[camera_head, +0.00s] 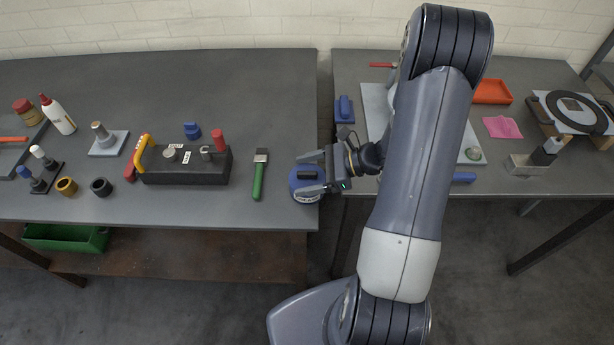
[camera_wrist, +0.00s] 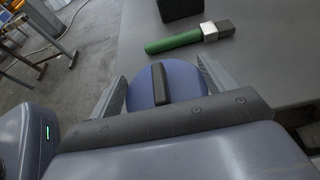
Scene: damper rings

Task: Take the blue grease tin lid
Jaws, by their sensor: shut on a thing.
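The blue grease tin lid (camera_head: 297,181) is a round blue disc with a black bar handle on top, at the right front corner of the left table. A white label with dark lettering shows on the blue side below it. My gripper (camera_head: 300,174) reaches in from the right and is shut on the lid, one finger on either side. In the wrist view the lid (camera_wrist: 182,82) sits between the two fingers (camera_wrist: 163,80), its near part hidden by my gripper's body. I cannot tell whether the lid is raised off the tin.
A black block (camera_head: 185,165) with weights and a yellow handle stands farther left. A gap separates this table from the right table (camera_head: 345,150).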

